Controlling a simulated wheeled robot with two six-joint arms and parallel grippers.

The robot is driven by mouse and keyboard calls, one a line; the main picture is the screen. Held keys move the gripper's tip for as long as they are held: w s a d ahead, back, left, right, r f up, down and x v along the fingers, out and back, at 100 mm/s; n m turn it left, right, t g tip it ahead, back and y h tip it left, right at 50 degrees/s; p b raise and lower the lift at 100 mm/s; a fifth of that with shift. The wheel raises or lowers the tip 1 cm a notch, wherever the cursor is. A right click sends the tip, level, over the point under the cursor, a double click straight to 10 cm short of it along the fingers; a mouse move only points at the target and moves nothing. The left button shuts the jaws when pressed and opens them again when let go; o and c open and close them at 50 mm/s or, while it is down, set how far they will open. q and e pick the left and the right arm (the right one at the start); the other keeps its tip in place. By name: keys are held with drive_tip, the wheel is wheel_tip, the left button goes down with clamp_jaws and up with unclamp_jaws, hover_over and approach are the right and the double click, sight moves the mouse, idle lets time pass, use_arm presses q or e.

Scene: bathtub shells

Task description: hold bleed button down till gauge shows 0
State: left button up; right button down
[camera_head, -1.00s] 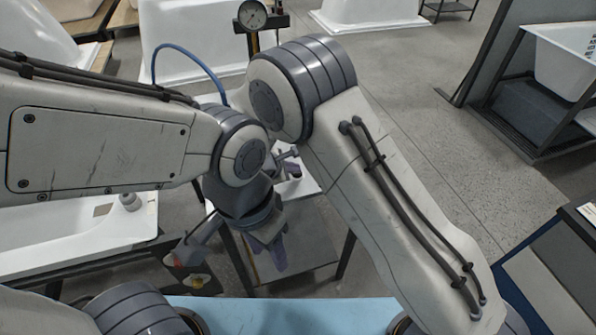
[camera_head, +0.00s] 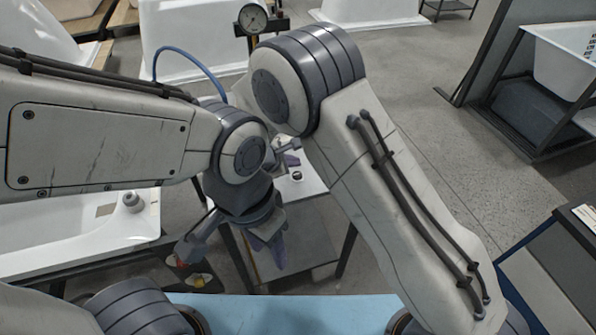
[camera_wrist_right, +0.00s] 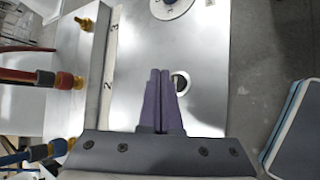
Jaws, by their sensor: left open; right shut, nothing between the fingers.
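The round gauge (camera_head: 252,19) stands on a dark post at the top of the head view; its reading is too small to tell. My right gripper (camera_head: 287,160) is shut and empty above the pale bench top. In the right wrist view its purple fingertips (camera_wrist_right: 160,75) are together over a metal plate. A small round white-and-dark fitting (camera_wrist_right: 180,86), perhaps the bleed button, lies just right of the tips, partly hidden by them. It shows as a dark ring (camera_head: 297,176) in the head view. My left gripper (camera_head: 273,250) is open, lower down, and partly hidden by its wrist.
A blue hose (camera_head: 190,55) curves behind my arms. Red and yellow fittings (camera_head: 187,264) sit left of my left gripper; hose fittings (camera_wrist_right: 60,80) also line the wrist view's left side. White tub shells (camera_head: 190,40) stand behind. Open floor (camera_head: 430,150) lies to the right.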

sight(294, 176)
drive_tip(key=shift+r+p, duration=0.8)
drive_tip(key=shift+r, duration=0.8)
drive_tip(key=s+d+r+m+g+y, duration=0.2)
drive_tip(key=s+r+m, duration=0.2)
drive_tip(key=s, duration=0.6)
drive_tip(key=s+d+r+m+g+y, duration=0.2)
drive_tip(key=s+r+m+g, duration=0.1)
drive_tip(key=s, duration=0.8)
drive_tip(key=s+d+r+m+g+y, duration=0.2)
drive_tip(key=s+r+m, duration=0.3)
drive_tip(key=s, duration=0.5)
drive_tip(key=shift+s+r+m, duration=0.2)
drive_tip(key=shift+r+m, duration=0.1)
drive_tip(key=shift+r, duration=0.1)
